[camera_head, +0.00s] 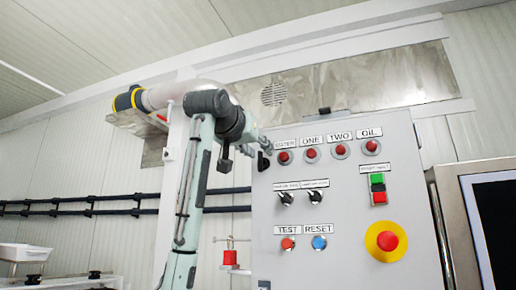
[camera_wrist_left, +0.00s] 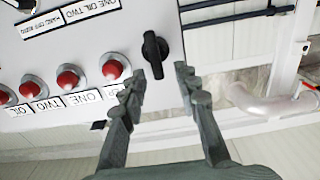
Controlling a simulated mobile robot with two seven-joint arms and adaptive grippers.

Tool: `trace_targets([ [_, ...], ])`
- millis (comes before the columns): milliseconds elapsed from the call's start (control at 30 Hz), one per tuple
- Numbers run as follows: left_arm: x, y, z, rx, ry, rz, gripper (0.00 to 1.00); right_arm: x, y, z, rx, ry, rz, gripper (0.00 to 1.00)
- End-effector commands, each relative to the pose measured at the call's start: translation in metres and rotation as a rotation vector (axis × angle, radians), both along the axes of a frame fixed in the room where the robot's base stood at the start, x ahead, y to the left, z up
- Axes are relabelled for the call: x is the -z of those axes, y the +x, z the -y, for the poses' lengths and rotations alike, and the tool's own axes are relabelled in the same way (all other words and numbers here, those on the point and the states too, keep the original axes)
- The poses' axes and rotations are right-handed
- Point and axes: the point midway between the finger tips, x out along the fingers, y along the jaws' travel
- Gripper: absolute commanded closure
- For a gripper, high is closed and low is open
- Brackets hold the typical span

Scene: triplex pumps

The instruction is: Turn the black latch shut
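The black latch (camera_head: 263,161) sits at the upper left edge of the grey control cabinet (camera_head: 345,225), beside the row of red lamps. In the left wrist view the latch (camera_wrist_left: 155,53) shows as a black knob with a long narrow grip, standing nearly along the picture's height. My left gripper (camera_head: 266,144) is at the cabinet's left edge, close to the latch. My right gripper is out of view.
Red lamps (camera_head: 312,154), black selector switches (camera_head: 315,197), TEST and RESET buttons and a red emergency button (camera_head: 388,241) cover the cabinet front. A monitor (camera_head: 490,225) stands to the right. Dark pipes (camera_head: 100,201) run along the wall at left.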

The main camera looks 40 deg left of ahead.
Motion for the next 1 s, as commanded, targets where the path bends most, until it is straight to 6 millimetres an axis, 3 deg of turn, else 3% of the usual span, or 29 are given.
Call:
trace_targets([
  [167, 0.0003, 0.0002, 0.0, 0.0, 0.0, 0.0, 0.69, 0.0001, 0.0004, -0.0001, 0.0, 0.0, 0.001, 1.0],
  [433, 0.0002, -0.0001, 0.0, 0.0, 0.0, 0.0, 1.0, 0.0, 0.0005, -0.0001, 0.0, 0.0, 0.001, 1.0],
  [1000, 0.0009, -0.0006, -0.002, 0.001, -0.092, 0.022, 1.0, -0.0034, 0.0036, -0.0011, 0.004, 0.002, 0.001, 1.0],
])
